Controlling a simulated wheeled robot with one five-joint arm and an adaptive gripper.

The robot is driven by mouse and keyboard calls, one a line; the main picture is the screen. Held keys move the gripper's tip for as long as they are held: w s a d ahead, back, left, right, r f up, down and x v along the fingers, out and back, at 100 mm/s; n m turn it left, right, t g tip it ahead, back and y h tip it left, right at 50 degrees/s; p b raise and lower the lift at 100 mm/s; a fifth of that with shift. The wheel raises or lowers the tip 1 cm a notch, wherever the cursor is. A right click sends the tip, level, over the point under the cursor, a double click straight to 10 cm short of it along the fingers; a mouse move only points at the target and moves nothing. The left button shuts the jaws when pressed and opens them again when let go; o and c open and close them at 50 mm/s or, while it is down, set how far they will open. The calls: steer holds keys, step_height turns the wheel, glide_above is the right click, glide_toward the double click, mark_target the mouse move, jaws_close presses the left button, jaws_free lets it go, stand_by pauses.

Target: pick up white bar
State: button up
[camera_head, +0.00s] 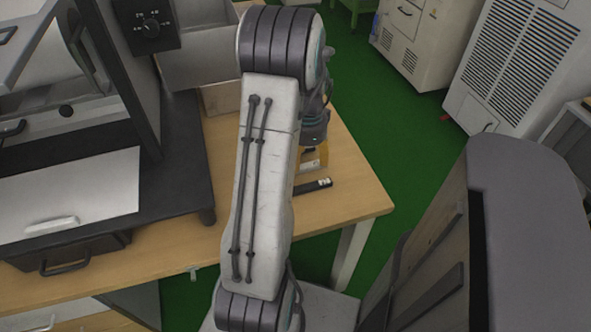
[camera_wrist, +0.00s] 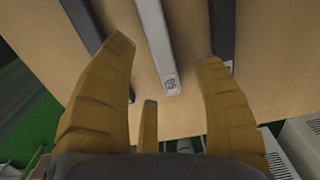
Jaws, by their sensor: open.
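The white bar (camera_wrist: 158,45) shows in the wrist view as a light grey-white bar with a small printed label at its near end. It lies on the wooden table (camera_wrist: 185,118), running from the top edge to the middle of the picture. My gripper (camera_wrist: 166,52) has its yellow fingers spread, one on each side of the bar in the picture, with a third shorter finger below. No finger clearly touches the bar, and the gap in height is hard to judge.
In the wrist view a dark bar (camera_wrist: 84,22) lies left of the white bar and another (camera_wrist: 222,28) lies right. A black bar (camera_head: 313,188) shows near the table's right side. A dark-framed machine (camera_head: 185,150) stands at left. Green floor lies beyond the table edge.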

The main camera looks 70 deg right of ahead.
mark_target(306, 168)
steer(key=shift+f, duration=1.55)
steer(key=shift+c, duration=0.2)
steer(key=c, duration=1.2)
